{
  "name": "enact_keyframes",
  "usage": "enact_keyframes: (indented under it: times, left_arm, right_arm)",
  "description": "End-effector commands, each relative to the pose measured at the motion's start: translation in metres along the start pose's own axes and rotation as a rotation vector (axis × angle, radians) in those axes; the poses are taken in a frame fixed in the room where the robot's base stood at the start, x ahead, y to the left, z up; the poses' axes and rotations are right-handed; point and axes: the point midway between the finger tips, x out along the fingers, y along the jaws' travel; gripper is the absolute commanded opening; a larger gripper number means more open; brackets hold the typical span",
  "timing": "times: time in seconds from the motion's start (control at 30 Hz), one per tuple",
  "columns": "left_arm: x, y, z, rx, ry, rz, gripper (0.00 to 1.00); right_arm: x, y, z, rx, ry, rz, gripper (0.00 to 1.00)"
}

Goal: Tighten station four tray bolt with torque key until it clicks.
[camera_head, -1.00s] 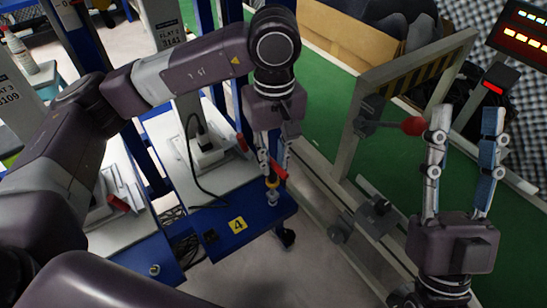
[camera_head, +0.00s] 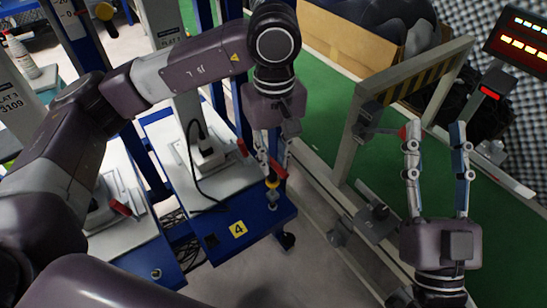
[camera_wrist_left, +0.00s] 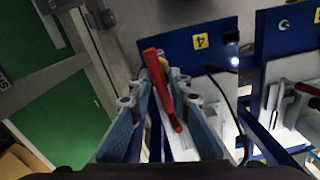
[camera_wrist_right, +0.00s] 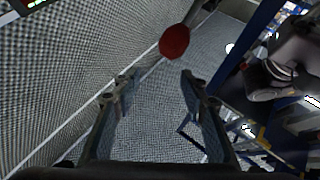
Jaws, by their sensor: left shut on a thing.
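The station four tray (camera_head: 258,228) is blue, with a yellow "4" label, left of centre in the head view. My left gripper (camera_head: 275,168) points down over its right corner and is shut on the torque key (camera_wrist_left: 162,90), which has a red handle and a yellow part. The key's lower end (camera_head: 272,184) stands over a small silvery piece at that corner, probably the tray bolt (camera_head: 273,197). I cannot tell whether key and bolt are fully seated. My right gripper (camera_head: 437,128) is open and empty, pointing up at the right.
A metal frame with a striped bar (camera_head: 415,76) stands beside the green surface (camera_head: 325,85). A neighbouring blue tray (camera_head: 150,272) lies left. A black cable (camera_head: 190,165) crosses station four's white plate.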

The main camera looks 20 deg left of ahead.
Motion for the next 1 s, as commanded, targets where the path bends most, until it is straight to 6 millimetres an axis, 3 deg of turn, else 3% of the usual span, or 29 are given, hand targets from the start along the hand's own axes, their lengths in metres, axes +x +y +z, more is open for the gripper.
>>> enact_keyframes:
  times: [1.0]
  left_arm:
    - [-0.021,0.0,0.0,0.0,0.0,0.0,0.0]
  right_arm:
    - [-0.004,0.007,0.048,-0.014,-0.252,0.009,0.4]
